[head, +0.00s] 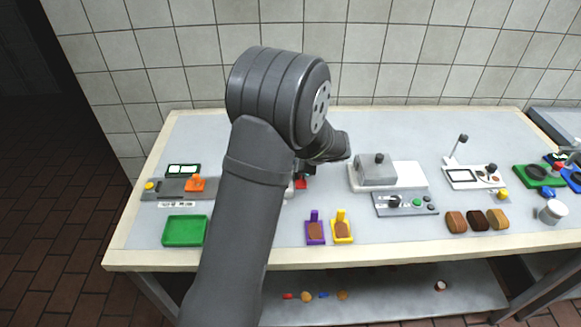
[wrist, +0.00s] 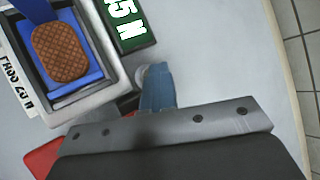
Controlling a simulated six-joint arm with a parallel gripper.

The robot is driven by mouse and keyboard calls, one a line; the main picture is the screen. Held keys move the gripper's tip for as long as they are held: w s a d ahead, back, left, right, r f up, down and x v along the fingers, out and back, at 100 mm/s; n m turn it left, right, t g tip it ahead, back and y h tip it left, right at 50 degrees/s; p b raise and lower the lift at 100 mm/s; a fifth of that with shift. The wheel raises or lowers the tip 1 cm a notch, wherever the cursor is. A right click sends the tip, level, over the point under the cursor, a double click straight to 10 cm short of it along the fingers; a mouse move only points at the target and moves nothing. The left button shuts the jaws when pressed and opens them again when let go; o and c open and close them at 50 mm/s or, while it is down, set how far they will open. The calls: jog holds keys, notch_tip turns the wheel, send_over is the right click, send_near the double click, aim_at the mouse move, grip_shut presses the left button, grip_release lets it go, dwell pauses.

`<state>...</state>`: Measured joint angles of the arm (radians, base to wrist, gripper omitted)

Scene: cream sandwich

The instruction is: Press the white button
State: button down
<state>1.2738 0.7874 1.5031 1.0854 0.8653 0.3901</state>
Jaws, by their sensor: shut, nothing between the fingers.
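In the wrist view, a pale rounded edge (wrist: 142,72) shows beside my gripper (wrist: 157,88); it may be the white button, mostly covered by the fingers. My gripper is shut with nothing held, its bluish fingertips at or very close to that pale edge. I cannot tell whether they touch it. Left of it is a press-like unit with a blue tray (wrist: 95,84) holding a brown waffle biscuit (wrist: 60,45). In the head view, my arm hides most of this unit and the button.
A green display (wrist: 128,25) stands beside the unit, and a red part (wrist: 42,155) lies below it. In the head view, the purple holder (head: 315,232), yellow holder (head: 342,231) and grey block machine (head: 376,170) stand to the right. A green tray (head: 184,231) is left.

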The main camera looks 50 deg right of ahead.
jog(key=shift+s+a+f, duration=0.1)
jog(key=shift+f, duration=0.45)
jog(key=shift+s+a+f, duration=0.1)
jog(key=shift+f, duration=0.4)
dwell(0.8)
jog(key=shift+r, duration=0.15)
jog(key=shift+s+a+r, duration=0.1)
jog(key=shift+a+r, duration=0.05)
jog(key=shift+r, duration=0.25)
notch_tip(320, 180, up, 4)
jog(key=shift+r, duration=0.8)
dwell(0.4)
